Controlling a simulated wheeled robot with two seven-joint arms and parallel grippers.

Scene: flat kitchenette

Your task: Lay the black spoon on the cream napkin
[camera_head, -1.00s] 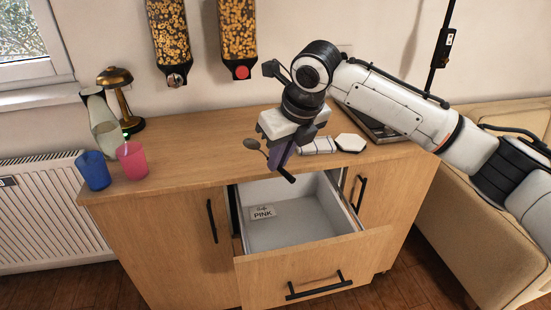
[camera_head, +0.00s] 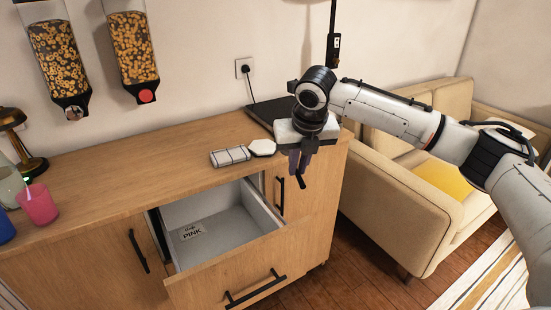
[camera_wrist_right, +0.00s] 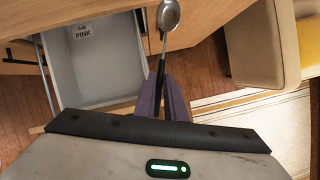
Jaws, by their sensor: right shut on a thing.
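My right gripper (camera_head: 299,162) is shut on the black spoon, in front of the cabinet's right end. In the right wrist view the spoon's metal bowl (camera_wrist_right: 168,15) points away from me, and its black handle (camera_wrist_right: 160,72) runs back between the purple fingers (camera_wrist_right: 163,98). In the head view only a dark handle end (camera_head: 302,181) shows below the fingers; the bowl is hidden. A pale folded cloth with dark lines (camera_head: 230,156) lies on the counter; I cannot tell whether it is the cream napkin. My left gripper is out of view.
An open drawer (camera_head: 225,225) with a PINK label juts from the cabinet, below and left of my gripper. A white hexagonal piece (camera_head: 262,147) lies beside the cloth. A pink cup (camera_head: 37,204) stands at the left. A beige sofa (camera_head: 400,215) is at the right.

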